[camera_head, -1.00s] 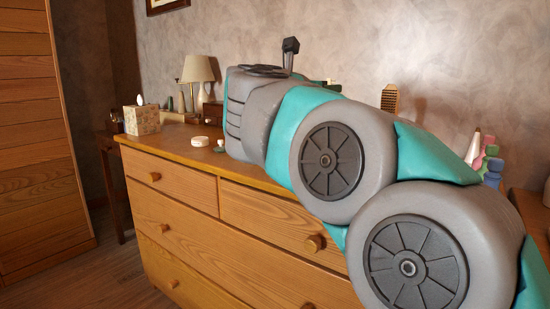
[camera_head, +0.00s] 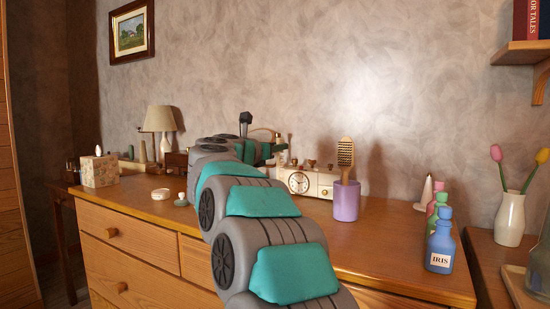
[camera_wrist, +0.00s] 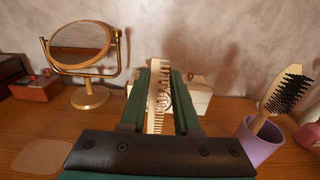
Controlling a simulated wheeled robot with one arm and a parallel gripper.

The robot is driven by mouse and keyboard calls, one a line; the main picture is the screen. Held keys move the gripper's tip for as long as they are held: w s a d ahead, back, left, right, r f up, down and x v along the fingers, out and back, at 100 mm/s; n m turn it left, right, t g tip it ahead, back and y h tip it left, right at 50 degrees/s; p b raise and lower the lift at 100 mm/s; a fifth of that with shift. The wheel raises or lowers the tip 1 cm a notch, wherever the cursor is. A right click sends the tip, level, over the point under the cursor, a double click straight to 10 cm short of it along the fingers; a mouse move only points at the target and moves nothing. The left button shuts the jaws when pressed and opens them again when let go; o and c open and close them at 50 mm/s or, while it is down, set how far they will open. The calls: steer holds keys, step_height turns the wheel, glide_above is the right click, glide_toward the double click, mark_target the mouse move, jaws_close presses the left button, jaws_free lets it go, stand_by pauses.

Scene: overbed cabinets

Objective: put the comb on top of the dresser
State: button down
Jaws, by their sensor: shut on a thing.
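The wooden dresser (camera_head: 390,235) spans the head view, with objects standing along its top. In the wrist view, the light wooden comb (camera_wrist: 157,88) stands upright, teeth to the side, between the dark green fingers of my gripper (camera_wrist: 160,80). My gripper is shut on the comb, above the dresser top (camera_wrist: 215,130). In the head view, my arm reaches over the dresser, and the comb cannot be made out clearly near the arm's end.
Colored bottles (camera_head: 440,246) stand at the right end. In the wrist view, a gold mirror (camera_wrist: 83,48) stands left. The dresser's front right top is clear.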

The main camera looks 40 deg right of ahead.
steer(key=shift+w+d+f, duration=0.15)
steer(key=shift+w+f, duration=0.1)
steer(key=shift+f, duration=0.35)
steer(key=shift+w+d+f, duration=0.1)
steer(key=shift+w+f, duration=0.15)
steer(key=shift+f, duration=0.35)
steer(key=shift+w+d+f, duration=0.15)
steer(key=shift+w+f, duration=0.1)
steer(key=shift+f, duration=0.35)
steer(key=shift+f+b, duration=0.2)
steer(key=shift+b, duration=0.25)
steer(key=c, duration=0.6)
jaws_free()
steer(key=shift+c, duration=0.2)
steer(key=shift+r, duration=0.2)
steer(key=shift+r+p, duration=0.2)
steer(key=shift+p, duration=0.25)
steer(key=b, duration=0.2)
glide_toward(277, 158)
steer(key=v, duration=0.3)
steer(key=shift+f, duration=0.1)
